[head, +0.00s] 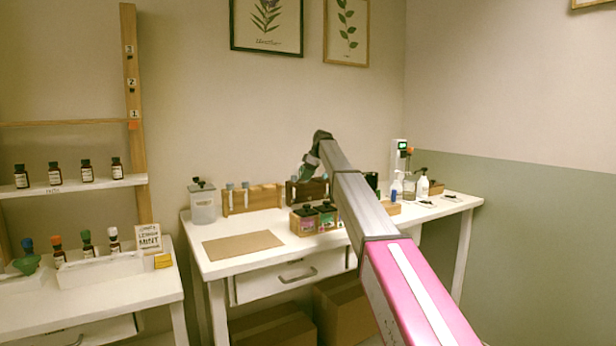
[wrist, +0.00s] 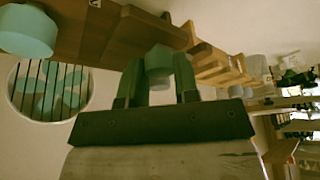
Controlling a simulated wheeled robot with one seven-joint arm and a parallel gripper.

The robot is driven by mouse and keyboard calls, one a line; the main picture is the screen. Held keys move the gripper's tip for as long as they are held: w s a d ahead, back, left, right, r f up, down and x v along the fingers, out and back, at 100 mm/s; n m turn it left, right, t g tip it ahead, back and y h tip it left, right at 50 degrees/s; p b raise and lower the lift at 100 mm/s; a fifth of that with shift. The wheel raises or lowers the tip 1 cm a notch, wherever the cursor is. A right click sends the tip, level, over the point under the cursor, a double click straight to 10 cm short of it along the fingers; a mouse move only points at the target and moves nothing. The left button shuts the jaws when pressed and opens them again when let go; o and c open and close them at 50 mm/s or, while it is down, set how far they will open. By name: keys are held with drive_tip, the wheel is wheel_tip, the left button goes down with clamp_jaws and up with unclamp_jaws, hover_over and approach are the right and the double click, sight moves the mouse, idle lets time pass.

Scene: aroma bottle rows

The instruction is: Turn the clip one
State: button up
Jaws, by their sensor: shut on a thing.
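A small orange clip (head: 133,126) sits on the wooden post by the label 1, at the left of the head view; it is the only clip-like thing I make out. My gripper (wrist: 159,64) is far from it, over the back of the middle table. In the wrist view its two fingers are shut on a teal capped piece (wrist: 158,58), which looks like a vial cap. In the head view my gripper (head: 308,170) is at the dark wooden rack (head: 291,192), and my arm hides part of that area. Whether the held piece is in the rack, I cannot tell.
A light wooden rack (head: 262,197) with capped tubes stands left of my gripper, beside a clear jar (head: 203,205). A box of dark-lidded jars (head: 304,222) is in front. A brown mat (head: 243,245) lies bare. Several bottles stand on the left shelf (head: 75,186).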

drive_tip(key=o, duration=0.9)
drive_tip(key=shift+r, duration=0.1)
drive_tip(key=v, duration=1)
drive_tip(key=shift+d+r, duration=0.2)
drive_tip(key=shift+r, duration=0.05)
